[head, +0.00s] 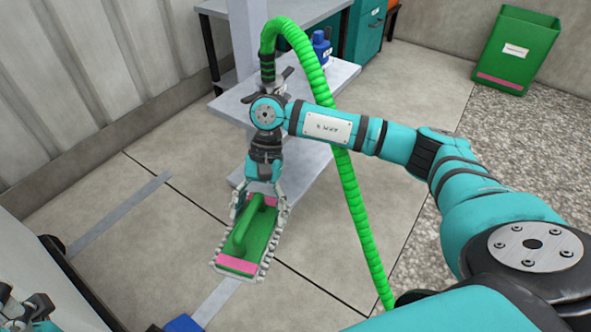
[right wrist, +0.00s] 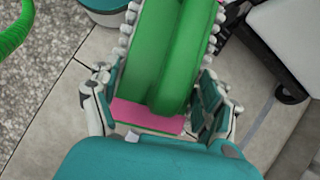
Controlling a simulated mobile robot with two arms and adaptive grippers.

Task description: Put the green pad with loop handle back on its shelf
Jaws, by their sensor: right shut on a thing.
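The green pad with loop handle (head: 262,240) has pink end strips and a pale, knobbly fringe. My right gripper (head: 261,204) is shut on it near its far end and holds it, tilted, in the air above the floor. In the right wrist view the green loop (right wrist: 168,60) fills the middle, with the right gripper's fingers (right wrist: 155,112) on both sides of the pad. A grey shelf stand (head: 235,103) with an upper and a lower board is behind the right gripper. My left gripper (head: 22,308) is at the bottom left corner, partly cut off; its opening is unclear.
A green ribbed hose (head: 347,180) arches from the stand down to the floor beside my right arm. A blue bottle (head: 321,48) stands behind the hose. A green bin (head: 516,50) is at the far right. Open tiled floor lies left of the stand.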

